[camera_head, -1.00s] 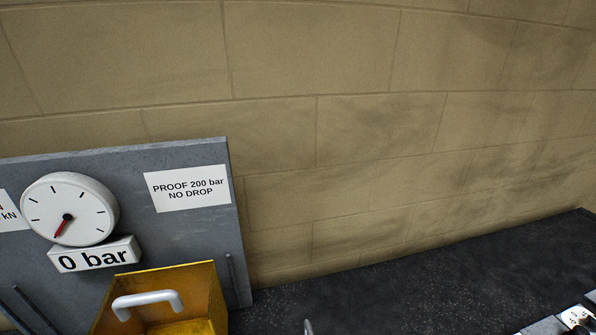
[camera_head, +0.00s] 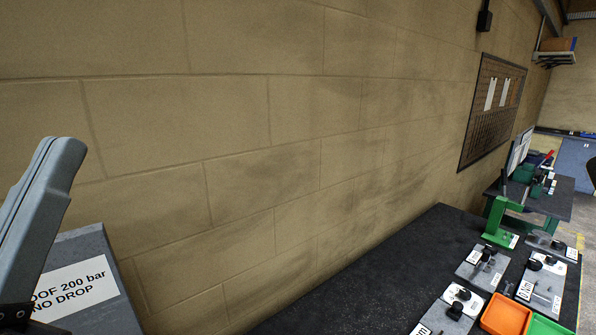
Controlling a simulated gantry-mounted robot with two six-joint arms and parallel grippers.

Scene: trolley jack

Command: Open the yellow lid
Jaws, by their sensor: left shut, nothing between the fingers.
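My left gripper (camera_head: 62,150) is at the left edge of the head view. Its grey fingers point up and are together with nothing between them. It stands in front of the grey panel (camera_head: 105,300) with the "PROOF 200 bar NO DROP" label (camera_head: 75,288). The yellow lid is out of view now. The gauge is also out of view. My right gripper is not in view.
A dark bench top (camera_head: 370,285) runs along the block wall (camera_head: 240,130). Its right part holds an orange tray (camera_head: 505,316), a green tray, white-labelled plates with black knobs and a green stand (camera_head: 496,222). Bare bench lies left of these.

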